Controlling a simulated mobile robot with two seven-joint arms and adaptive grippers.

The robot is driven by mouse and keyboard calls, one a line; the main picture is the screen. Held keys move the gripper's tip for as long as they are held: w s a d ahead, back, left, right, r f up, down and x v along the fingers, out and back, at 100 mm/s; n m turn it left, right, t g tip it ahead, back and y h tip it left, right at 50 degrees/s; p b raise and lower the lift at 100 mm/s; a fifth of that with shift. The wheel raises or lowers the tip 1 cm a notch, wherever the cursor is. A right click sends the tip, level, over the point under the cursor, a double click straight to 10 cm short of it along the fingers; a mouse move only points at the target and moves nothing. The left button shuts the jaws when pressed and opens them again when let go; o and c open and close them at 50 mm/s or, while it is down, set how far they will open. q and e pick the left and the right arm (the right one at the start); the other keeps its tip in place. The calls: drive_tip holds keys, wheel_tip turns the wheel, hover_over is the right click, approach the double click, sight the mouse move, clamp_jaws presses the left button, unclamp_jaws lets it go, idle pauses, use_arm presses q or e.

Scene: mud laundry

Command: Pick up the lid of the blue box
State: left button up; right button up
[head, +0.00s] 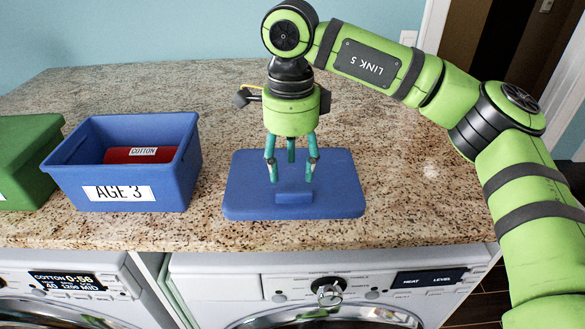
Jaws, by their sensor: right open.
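The blue lid (340,195) lies flat on the granite counter, with a small raised blue handle (294,198) near its front edge. The blue box (125,175) stands open to the left of the lid, labelled "AGE 3". My right gripper (290,178) points down over the lid, just above and behind the handle. Its teal fingers are spread open with nothing between them. I cannot tell whether the fingertips touch the lid. My left gripper is not in view.
A green box (28,150), cut off by the left edge, stands beside the blue box. The granite counter (420,190) is clear to the right of the lid and behind the boxes. Two white front-loading machines (215,285) stand below the counter's front edge.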

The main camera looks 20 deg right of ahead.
sight(294, 194)
drive_tip(key=f+p, duration=0.1)
drive_tip(key=s+f, duration=0.1)
drive_tip(key=p, duration=0.1)
drive_tip(key=shift+s+d+f+p, duration=0.15)
drive_tip(key=shift+s+f+p, duration=0.1)
drive_tip(key=shift+f+p, duration=0.15)
drive_tip(key=shift+w+f, duration=0.25)
drive_tip(key=shift+f, duration=1.2)
clamp_jaws()
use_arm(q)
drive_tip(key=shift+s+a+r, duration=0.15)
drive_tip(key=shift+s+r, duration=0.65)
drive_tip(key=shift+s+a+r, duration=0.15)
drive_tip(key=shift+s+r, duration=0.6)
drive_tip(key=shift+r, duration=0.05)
use_arm(e)
drive_tip(key=shift+r, duration=0.15)
